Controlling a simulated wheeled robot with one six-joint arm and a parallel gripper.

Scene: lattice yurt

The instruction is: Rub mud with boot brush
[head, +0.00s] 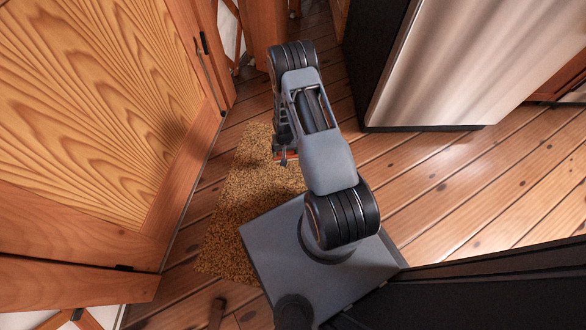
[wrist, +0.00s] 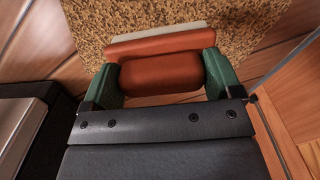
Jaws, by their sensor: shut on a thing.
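My gripper (wrist: 160,70) is shut on an orange-red block, seemingly the boot brush (wrist: 162,74), with one green finger on each side. A pale strip (wrist: 150,32) shows along the brush's far edge, perhaps bristles. The brush is over a speckled yellow-brown mat (wrist: 240,22); I cannot tell whether it touches it. I cannot make out any mud.
A large wooden door or panel (head: 90,110) with a dark handle stands on the left. A steel-fronted cabinet (head: 450,60) stands at the upper right. Plank floor (head: 450,180) is open on the right. A dark edge (head: 480,290) fills the lower right.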

